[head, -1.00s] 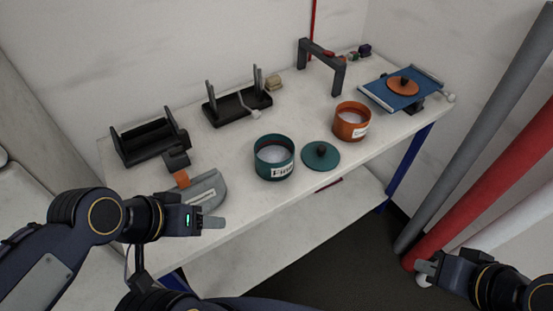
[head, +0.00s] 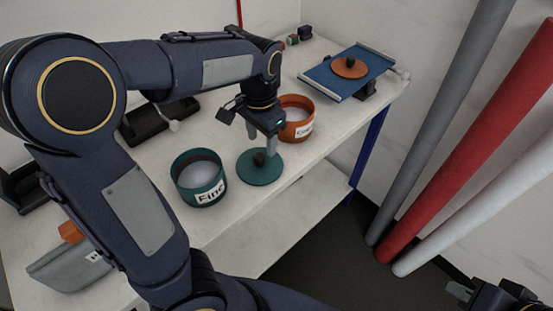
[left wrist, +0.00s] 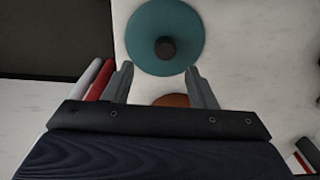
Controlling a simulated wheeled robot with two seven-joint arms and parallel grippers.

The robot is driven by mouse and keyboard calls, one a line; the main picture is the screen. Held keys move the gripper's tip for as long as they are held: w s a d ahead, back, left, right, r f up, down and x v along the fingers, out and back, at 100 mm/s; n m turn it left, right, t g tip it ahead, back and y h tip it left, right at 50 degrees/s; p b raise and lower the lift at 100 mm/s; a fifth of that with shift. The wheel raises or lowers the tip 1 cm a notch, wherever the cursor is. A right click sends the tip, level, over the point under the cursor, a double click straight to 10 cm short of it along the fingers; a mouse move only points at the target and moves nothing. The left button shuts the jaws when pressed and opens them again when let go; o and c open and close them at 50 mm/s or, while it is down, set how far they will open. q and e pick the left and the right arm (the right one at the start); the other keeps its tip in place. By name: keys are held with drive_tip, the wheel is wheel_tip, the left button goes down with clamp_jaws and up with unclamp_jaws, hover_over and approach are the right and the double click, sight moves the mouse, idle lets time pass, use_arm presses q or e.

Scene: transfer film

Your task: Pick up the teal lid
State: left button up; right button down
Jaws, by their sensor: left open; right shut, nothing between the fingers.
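The teal lid (head: 259,168) lies flat on the white table, a round disc with a dark knob at its centre. It also shows in the left wrist view (left wrist: 182,22), with its knob just beyond the fingertips. My left gripper (head: 263,147) is open and points down over the lid, with its fingertips close to the knob; nothing is between them. In the left wrist view the two fingers (left wrist: 160,72) stand apart. My right gripper (head: 462,291) is at the lower right of the head view, away from the table, shut and empty.
A teal pot labelled "Fine" (head: 199,180) stands left of the lid, and an orange pot (head: 297,117) stands behind it. An orange lid (head: 349,67) rests on a blue tilted board (head: 330,80) farther back. Grey, red and white pipes (head: 470,140) rise at the right.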

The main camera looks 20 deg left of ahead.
sight(259, 156)
use_arm(q)
drive_tip(key=f, duration=0.4)
drive_tip(key=a+f, duration=0.1)
drive_tip(key=f, duration=0.2)
drive_tip(key=shift+s, duration=0.15)
drive_tip(key=c, duration=1)
